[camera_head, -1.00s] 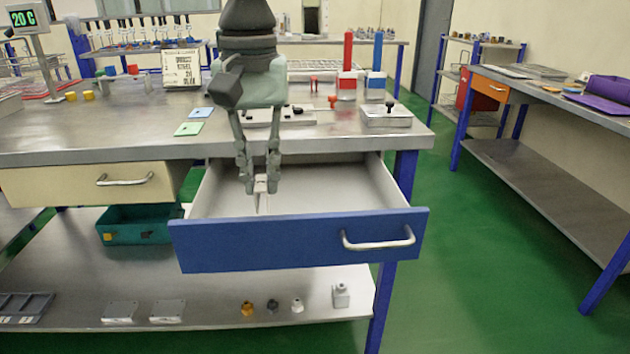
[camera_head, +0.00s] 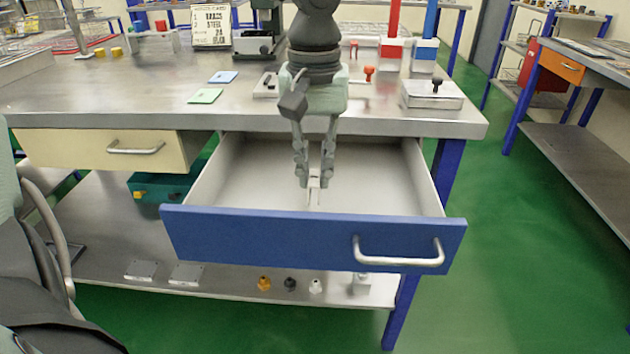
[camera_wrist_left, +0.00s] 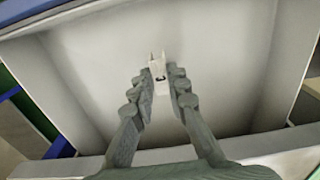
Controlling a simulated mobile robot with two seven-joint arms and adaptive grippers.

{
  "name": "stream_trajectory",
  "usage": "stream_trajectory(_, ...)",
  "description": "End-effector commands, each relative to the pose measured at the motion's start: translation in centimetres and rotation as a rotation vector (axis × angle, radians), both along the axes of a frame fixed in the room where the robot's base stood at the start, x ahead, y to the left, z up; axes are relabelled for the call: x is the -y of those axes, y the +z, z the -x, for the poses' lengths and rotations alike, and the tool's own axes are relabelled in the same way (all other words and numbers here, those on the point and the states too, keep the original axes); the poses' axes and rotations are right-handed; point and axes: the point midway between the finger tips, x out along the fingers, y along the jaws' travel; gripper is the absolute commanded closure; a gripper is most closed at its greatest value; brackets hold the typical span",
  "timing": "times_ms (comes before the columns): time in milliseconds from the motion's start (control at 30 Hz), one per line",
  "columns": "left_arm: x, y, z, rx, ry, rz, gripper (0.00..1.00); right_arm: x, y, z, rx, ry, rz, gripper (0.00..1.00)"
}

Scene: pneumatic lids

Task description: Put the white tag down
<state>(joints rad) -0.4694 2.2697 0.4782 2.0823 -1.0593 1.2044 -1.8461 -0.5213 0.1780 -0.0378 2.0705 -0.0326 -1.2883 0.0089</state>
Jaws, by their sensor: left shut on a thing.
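My left gripper (camera_head: 315,172) points down into the open blue-fronted drawer (camera_head: 310,238). It is shut on the small white tag (camera_head: 314,183), which shows between the fingertips. In the left wrist view, the fingers (camera_wrist_left: 160,88) hold the tag (camera_wrist_left: 158,68) over the pale drawer floor (camera_wrist_left: 215,60). The tag has a small dark spot and two upright prongs at its far end. I cannot tell whether the tag touches the drawer floor. My right gripper is not in view.
The drawer is otherwise empty. On the steel bench above lie a green card (camera_head: 205,96), a blue card (camera_head: 222,77) and a metal box with a dark knob (camera_head: 432,94). A closed cream drawer (camera_head: 105,148) is at left. Small fittings stand on the lower shelf (camera_head: 215,285).

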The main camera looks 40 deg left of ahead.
Motion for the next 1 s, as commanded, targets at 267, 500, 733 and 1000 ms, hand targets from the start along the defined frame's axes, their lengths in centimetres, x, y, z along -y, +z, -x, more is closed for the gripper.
stream_trajectory(267,0.0,-2.7,0.0,-0.001,-0.001,0.001,1.0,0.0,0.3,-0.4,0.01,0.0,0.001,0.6)
stream_trajectory(500,0.0,-2.8,0.0,-0.001,-0.001,0.001,1.0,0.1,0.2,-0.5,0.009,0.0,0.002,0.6)
stream_trajectory(733,0.0,-2.8,0.0,-0.001,-0.001,0.001,0.65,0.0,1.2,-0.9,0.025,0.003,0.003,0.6)
stream_trajectory(1000,0.0,-2.7,0.0,-0.001,-0.001,0.001,0.65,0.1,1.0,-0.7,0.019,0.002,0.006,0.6)
